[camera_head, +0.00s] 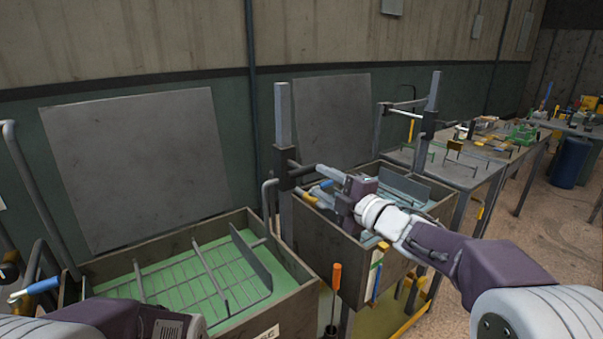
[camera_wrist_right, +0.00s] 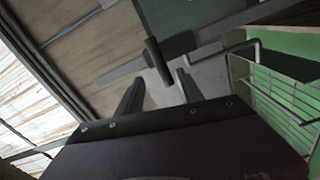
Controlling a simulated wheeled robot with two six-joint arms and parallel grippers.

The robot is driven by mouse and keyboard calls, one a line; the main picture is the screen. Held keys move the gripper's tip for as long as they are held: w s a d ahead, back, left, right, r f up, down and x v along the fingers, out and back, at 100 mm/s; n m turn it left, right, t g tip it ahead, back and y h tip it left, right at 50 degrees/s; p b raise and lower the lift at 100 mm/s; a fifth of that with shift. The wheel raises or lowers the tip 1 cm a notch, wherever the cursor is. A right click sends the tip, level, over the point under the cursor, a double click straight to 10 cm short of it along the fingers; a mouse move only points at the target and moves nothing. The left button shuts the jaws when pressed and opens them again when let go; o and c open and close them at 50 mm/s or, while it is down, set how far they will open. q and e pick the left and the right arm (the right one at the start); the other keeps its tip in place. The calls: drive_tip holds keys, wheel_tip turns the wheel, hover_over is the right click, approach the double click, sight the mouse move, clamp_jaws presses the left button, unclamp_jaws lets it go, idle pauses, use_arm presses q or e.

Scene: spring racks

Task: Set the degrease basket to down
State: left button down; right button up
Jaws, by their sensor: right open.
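The degrease basket (camera_head: 203,268) is a wire basket with a dark end plate, within the open tank (camera_head: 299,302) at the left, over green liquid. A grey post (camera_head: 284,125) with a dark sliding clamp stands at the tank's right back; a bent rod (camera_head: 267,199) shows beside it. My right gripper (camera_head: 318,183) is open and points left at the clamp. In the wrist view a dark cylindrical handle (camera_wrist_right: 157,61) lies just beyond and between the open fingertips (camera_wrist_right: 161,80), not gripped.
A second tank (camera_head: 334,262) with its own basket and post stands right of the first, under my right arm. An orange-handled screwdriver (camera_head: 336,278) is between the tanks. Tables with tools (camera_head: 470,172) run to the back right.

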sight(307, 173)
drive_tip(key=x, duration=0.4)
drive_tip(key=p+x, duration=0.1)
drive_tip(key=x, duration=0.4)
drive_tip(key=shift+w+d+f, duration=0.1)
drive_tip(key=shift+w+f, duration=0.1)
drive_tip(key=shift+w, duration=0.2)
clamp_jaws()
idle(0.8)
